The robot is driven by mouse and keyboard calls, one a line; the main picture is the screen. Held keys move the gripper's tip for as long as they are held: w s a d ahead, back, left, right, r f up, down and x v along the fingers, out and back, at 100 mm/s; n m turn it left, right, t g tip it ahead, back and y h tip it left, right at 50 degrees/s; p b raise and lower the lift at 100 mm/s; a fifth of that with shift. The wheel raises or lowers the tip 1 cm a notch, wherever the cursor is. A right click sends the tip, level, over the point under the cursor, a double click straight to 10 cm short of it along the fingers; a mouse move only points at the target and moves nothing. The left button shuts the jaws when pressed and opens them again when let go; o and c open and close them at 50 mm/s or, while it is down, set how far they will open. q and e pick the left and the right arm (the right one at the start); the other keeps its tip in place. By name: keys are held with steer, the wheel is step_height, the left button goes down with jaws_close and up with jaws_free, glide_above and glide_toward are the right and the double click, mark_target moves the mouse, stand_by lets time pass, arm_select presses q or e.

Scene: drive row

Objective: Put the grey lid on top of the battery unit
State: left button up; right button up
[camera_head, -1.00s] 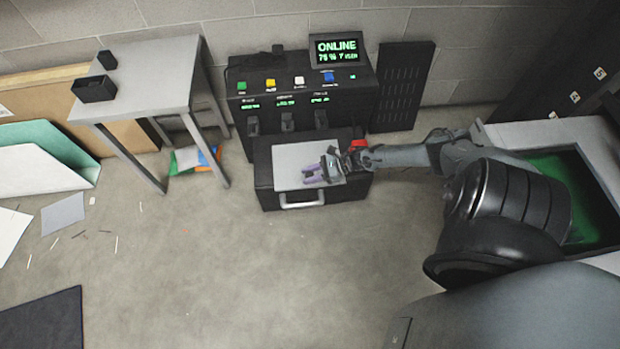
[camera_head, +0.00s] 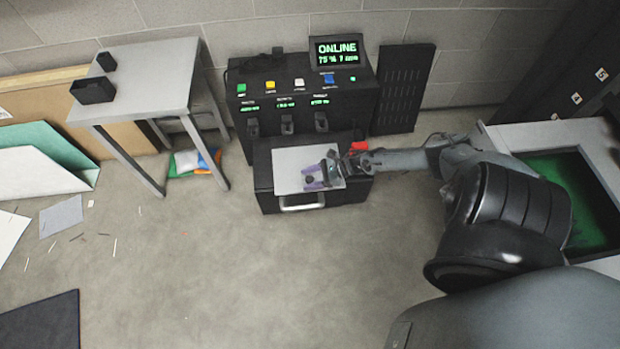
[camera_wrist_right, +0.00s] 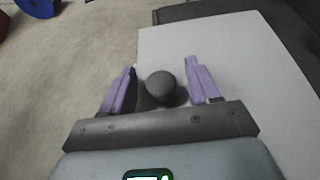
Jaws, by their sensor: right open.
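The grey lid (camera_head: 290,160) is a flat pale plate lying on top of the black battery unit (camera_head: 267,200), which has a light handle on its front. The lid looks level and roughly lined up with the unit's top. My right gripper (camera_head: 313,179) is open, low over the lid's front part. In the right wrist view its two purple fingers (camera_wrist_right: 160,72) stand on either side of a dark round knob (camera_wrist_right: 160,86) on the lid, with gaps on both sides. Part of the lid is hidden by my right gripper. My left gripper is not in view.
A black console (camera_head: 262,95) with coloured buttons and an "ONLINE" screen (camera_head: 337,50) stands behind the unit. A grey table (camera_head: 150,75) with black boxes is at left. A bench with a green-lit recess (camera_head: 560,170) is at right.

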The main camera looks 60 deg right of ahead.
steer(key=p+v, duration=0.4)
steer(key=v, duration=0.7)
steer(key=shift+s+d+r, duration=0.15)
steer(key=shift+s+d, duration=0.1)
steer(key=shift+s, duration=0.2)
